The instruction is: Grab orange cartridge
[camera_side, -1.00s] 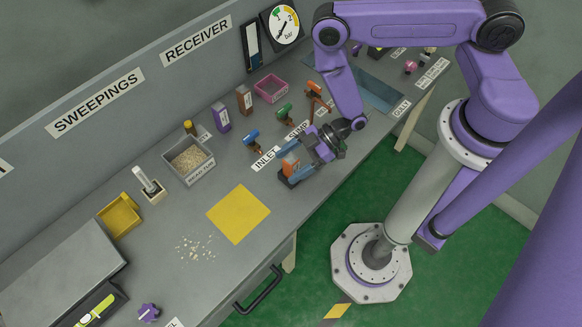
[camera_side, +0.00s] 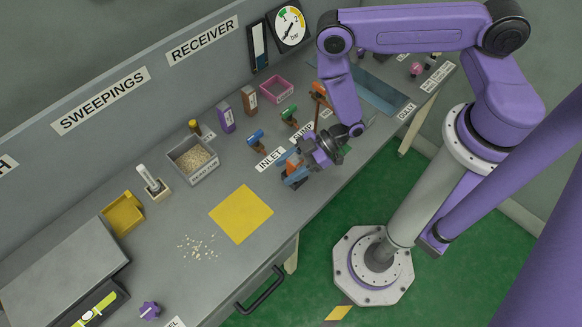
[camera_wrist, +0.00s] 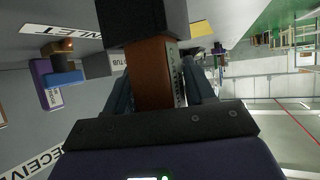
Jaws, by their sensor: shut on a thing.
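The orange cartridge (camera_wrist: 152,72) is between my gripper's two fingers in the wrist view, with a dark block at its end and a pale label on its side. My gripper (camera_side: 288,172) is shut on it, near the front edge of the bench beside the INLET label. In the side view only a little of the cartridge (camera_side: 293,162) shows between the blue fingers. The picture is too small to tell whether it is clear of the bench top.
Blue (camera_side: 255,136) and green (camera_side: 288,113) valve handles stand just behind my gripper. A yellow mat (camera_side: 241,214) lies to the left, with a granule-filled tub (camera_side: 193,160) behind it. Purple (camera_side: 226,116) and brown (camera_side: 250,99) cartridges stand farther back. Loose granules lie left of the mat.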

